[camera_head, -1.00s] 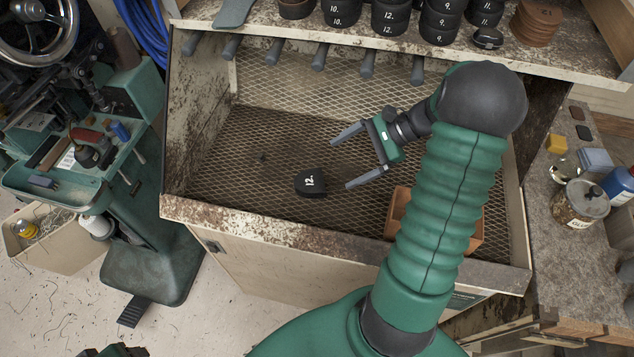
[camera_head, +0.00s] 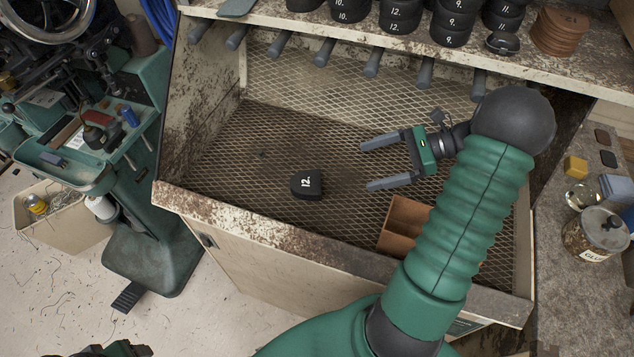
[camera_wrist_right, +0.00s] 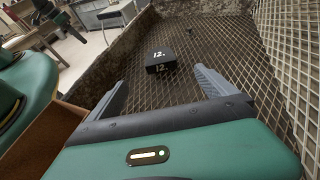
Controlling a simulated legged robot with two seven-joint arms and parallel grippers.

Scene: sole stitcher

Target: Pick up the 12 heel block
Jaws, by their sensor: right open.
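The black heel block (camera_head: 306,184) marked 12 lies on the mesh floor of the open bin, left of my right gripper. It also shows in the right wrist view (camera_wrist_right: 160,62), ahead of the fingers and between their lines. My right gripper (camera_head: 364,165) is open and empty, its fingers pointing left, with a clear gap between the fingertips and the block. In the right wrist view its two fingers (camera_wrist_right: 160,82) stand wide apart. At the bottom left of the head view a dark green part shows, but I cannot make out a left gripper.
An open brown box (camera_head: 398,243) stands in the bin below my right gripper. The bin's front edge (camera_head: 270,232) is a raised rusty lip. Stacks of numbered black blocks (camera_head: 398,18) stand on the shelf above, with several pegs below it. The mesh around the block is clear.

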